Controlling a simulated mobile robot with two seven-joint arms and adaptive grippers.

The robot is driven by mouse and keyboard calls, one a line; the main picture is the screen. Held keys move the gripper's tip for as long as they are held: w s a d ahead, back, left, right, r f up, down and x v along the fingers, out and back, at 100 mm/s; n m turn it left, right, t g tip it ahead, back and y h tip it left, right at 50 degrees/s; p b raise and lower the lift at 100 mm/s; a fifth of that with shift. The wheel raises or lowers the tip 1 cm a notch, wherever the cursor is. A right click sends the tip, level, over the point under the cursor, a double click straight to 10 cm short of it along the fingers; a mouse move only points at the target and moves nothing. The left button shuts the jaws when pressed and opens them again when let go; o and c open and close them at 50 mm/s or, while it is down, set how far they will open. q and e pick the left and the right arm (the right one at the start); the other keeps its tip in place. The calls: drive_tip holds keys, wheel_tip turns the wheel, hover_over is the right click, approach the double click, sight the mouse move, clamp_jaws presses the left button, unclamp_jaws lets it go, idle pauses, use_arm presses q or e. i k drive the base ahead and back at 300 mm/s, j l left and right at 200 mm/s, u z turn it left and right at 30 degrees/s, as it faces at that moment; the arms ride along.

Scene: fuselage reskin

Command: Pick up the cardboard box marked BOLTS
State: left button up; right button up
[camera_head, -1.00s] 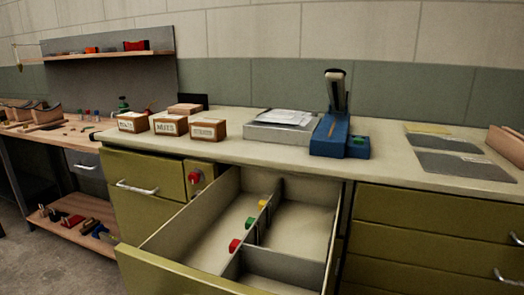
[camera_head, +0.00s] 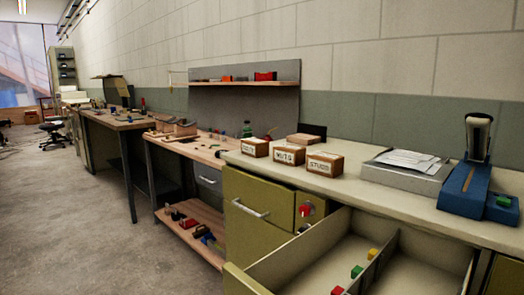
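Three small brown cardboard boxes with white labels stand in a row on the left end of the pale counter (camera_head: 345,185). The leftmost box (camera_head: 255,148) has a small label that I cannot read clearly; it may be the BOLTS box. The middle box (camera_head: 289,154) reads NUTS. The right box (camera_head: 325,164) seems to read STUDS. Another brown box (camera_head: 303,139) lies behind them, with no label visible. Neither of my grippers is in view.
An open drawer (camera_head: 327,247) with small coloured blocks juts out below the counter. A grey tray with papers (camera_head: 402,171) and a blue press (camera_head: 478,185) stand to the right. A wooden workbench (camera_head: 190,148) adjoins on the left. The floor (camera_head: 110,220) at left is clear.

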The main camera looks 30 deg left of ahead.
sight(253, 146)
drive_tip(key=i+j+z, duration=0.15)
drive_tip(key=j+z, duration=0.15)
drive_tip(key=j, duration=0.7)
drive_tip(key=j+z, duration=0.25)
drive_tip(key=j, duration=0.7)
